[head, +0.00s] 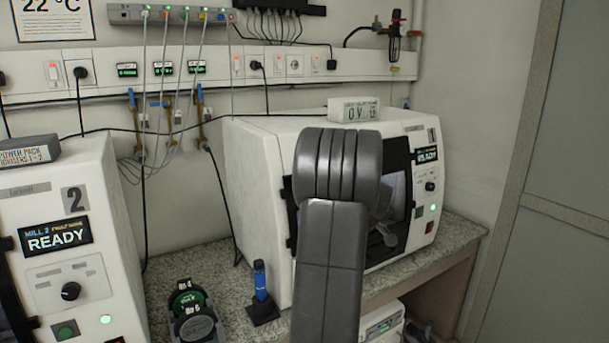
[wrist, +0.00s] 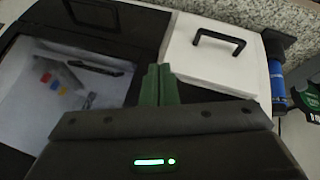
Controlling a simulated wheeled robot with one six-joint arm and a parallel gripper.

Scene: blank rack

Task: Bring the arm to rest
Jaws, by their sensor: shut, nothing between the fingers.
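My gripper (wrist: 158,85) shows in the wrist view as two green fingers side by side, shut with nothing between them. It is in front of the white mill on the right (head: 262,190), close to that machine's dark window (wrist: 75,85). I cannot tell whether the fingers touch it. A white panel with a black handle (wrist: 220,38) lies right of the fingers. In the head view my dark grey arm stands in front of this mill and hides much of its front. The gripper itself cannot be made out there.
Mill 2 (head: 75,200) stands at the left with a READY display. Between the mills, a blue tool in a black stand (head: 261,285) and round dark holders (head: 190,310) sit on the speckled worktop (head: 212,262). Cables hang behind. A grey door (head: 560,200) is at the right.

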